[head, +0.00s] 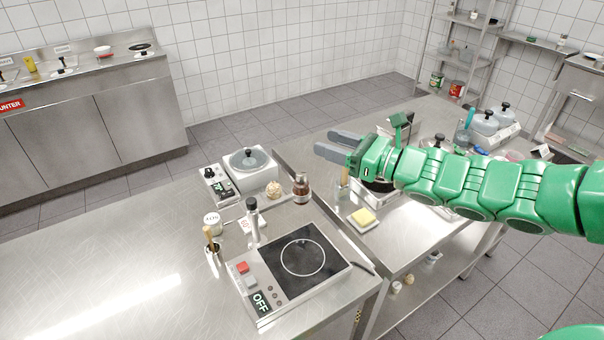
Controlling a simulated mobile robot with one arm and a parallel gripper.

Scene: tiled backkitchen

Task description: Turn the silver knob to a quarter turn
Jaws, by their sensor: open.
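A small control box (218,185) with a green-and-black panel stands on the steel counter, left of a white appliance with a round lid. A small round knob (209,172) sits at the back of its top; it looks dark and greyish, and its angle is too small to read. I cannot tell for sure that this is the silver knob. My gripper (322,142) is open and empty, with its two grey fingers pointing left. It is in the air, right of the control box and well apart from it.
The white appliance (255,174), a brown bottle (301,188), a pepper mill (253,220) and a hotplate (318,256) with an OFF label stand near the box. A pot of utensils (213,261) stands in front. The counter's left side (100,250) is clear.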

